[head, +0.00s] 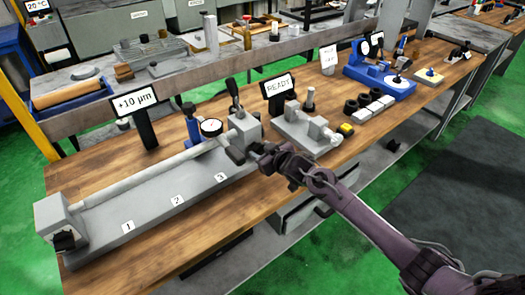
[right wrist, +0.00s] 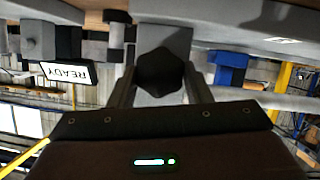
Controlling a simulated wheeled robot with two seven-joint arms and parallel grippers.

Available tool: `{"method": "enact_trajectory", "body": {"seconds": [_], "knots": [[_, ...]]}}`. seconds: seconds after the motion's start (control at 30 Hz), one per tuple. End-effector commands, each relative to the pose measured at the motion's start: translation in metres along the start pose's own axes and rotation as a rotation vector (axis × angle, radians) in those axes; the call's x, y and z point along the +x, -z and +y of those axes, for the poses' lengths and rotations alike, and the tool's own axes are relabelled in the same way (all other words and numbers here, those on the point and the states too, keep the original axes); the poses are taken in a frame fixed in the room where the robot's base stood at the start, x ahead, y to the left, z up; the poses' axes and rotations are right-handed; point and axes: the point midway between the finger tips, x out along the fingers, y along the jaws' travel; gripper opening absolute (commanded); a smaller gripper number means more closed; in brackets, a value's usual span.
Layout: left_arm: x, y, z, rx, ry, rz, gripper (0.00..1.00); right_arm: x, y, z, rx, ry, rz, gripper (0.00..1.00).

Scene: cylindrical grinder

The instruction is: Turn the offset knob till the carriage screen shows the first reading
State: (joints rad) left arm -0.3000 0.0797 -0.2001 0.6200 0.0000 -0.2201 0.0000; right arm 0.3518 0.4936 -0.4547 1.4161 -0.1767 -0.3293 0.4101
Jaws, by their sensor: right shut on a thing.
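The offset knob is a dark lobed knob (right wrist: 163,72) in the middle of the right wrist view, on a grey block. My right gripper (head: 250,153) comes in from the lower right in the head view. Its two fingers stand on either side of the knob and are shut on it. In the head view the gripper largely hides the knob. One screen (head: 135,101) reads "+10 µm", on a dark post behind the long bar. Another screen (head: 278,86) reads "READY"; it appears upside down in the right wrist view (right wrist: 66,73). My left gripper is not in view.
A long grey bed (head: 150,215) with marks 1, 2 and 3 lies under a round bar (head: 135,170). A dial gauge (head: 211,128) sits by the bar. Right of it are a grey fixture (head: 305,130), black rings, pale blocks and a blue device (head: 385,82).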

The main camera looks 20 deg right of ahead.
Motion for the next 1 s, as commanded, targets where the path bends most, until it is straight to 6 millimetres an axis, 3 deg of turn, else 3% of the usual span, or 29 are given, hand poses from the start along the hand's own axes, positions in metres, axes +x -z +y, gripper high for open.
{"method": "enact_trajectory", "body": {"seconds": [0.47, 1.0], "knots": [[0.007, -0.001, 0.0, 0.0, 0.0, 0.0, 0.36, 0.0, -0.002, -0.002, -0.088, -0.035, 0.0, 0.22], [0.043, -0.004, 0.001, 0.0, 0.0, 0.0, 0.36, 0.002, -0.006, -0.006, -0.522, -0.216, 0.0, 0.22]]}}
